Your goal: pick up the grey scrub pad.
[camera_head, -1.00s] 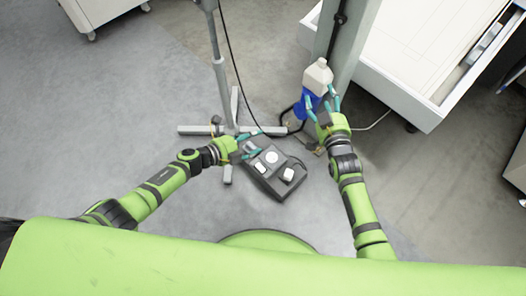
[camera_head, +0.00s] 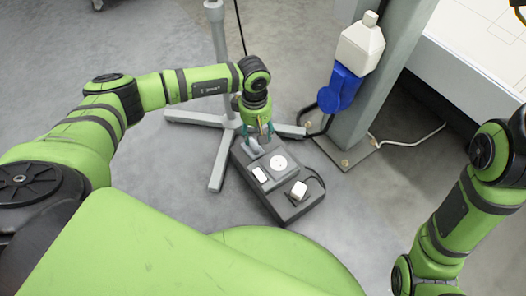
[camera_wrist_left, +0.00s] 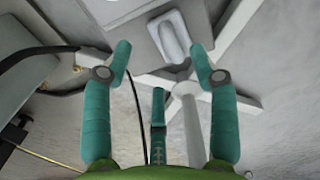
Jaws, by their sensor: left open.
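A small grey piece that looks like the scrub pad (camera_head: 254,147) lies at the far left part of a dark grey tray (camera_head: 272,205) on the floor. In the left wrist view the pad (camera_wrist_left: 172,38) shows as a pale rounded oblong in a recess of the tray, just beyond the fingertips. My left gripper (camera_head: 260,133) points down just above the tray's far end, with teal fingers. In the left wrist view the left gripper (camera_wrist_left: 161,58) is open, with nothing between its fingers. My right gripper is out of view; only its arm shows at the right.
The tray also holds a round white disc (camera_head: 279,165), a small white piece (camera_head: 260,174) and a white block (camera_head: 299,191). A grey stand (camera_head: 217,150) has its legs close by. A white bottle (camera_head: 360,43) in a blue holder (camera_head: 342,88) is on a post (camera_head: 386,75).

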